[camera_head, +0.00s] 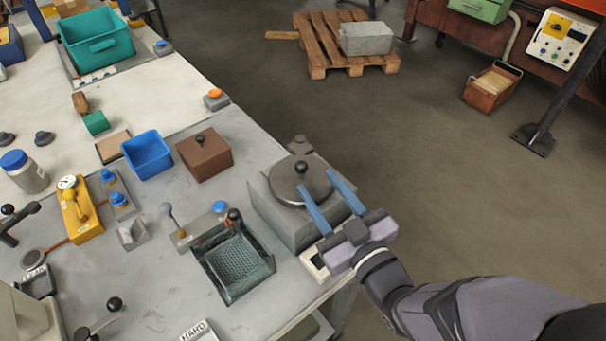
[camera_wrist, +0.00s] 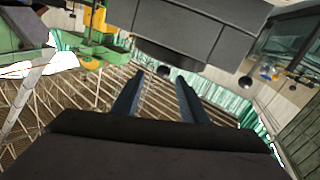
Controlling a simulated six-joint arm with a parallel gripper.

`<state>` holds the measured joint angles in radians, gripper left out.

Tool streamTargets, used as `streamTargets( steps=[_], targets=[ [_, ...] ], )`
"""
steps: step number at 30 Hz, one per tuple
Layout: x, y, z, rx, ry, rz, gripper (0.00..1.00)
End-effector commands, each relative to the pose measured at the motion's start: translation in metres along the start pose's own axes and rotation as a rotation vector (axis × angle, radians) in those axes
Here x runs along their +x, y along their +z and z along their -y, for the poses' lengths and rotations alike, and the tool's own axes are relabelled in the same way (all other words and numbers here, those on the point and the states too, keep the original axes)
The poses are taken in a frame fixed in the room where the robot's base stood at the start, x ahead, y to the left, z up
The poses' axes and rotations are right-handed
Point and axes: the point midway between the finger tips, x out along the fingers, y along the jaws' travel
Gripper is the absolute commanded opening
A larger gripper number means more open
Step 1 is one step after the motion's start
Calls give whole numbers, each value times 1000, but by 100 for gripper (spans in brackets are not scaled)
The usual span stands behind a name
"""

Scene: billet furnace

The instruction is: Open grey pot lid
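The grey pot (camera_head: 287,212) is a square block-like body at the right edge of the workbench. Its round grey lid (camera_head: 290,178) lies flat on top, with a dark knob (camera_head: 301,167) in the middle. My gripper (camera_head: 327,186) is open, its two blue fingers on either side of the knob's direction, close to the lid's right part. In the head view I cannot tell whether the fingers touch the lid. In the wrist view my gripper (camera_wrist: 158,88) shows two dark fingers apart with nothing between them. A dark round knob (camera_wrist: 163,72) shows just beyond the fingertips.
A brown box (camera_head: 205,158) with a knob, a blue bin (camera_head: 147,155) and a dark mesh tray (camera_head: 234,262) stand left of the pot. A small pale box (camera_head: 314,263) sits below my gripper.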

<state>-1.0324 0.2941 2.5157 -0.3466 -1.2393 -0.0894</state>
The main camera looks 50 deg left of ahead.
Motion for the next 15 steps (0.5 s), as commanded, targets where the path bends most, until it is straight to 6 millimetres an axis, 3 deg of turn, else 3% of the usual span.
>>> streamTargets(
  steps=[8, 15],
  targets=[
    [3, -2, 7, 8, -13, -23, 40],
    [23, -3, 7, 8, -13, -20, 40]
  ],
)
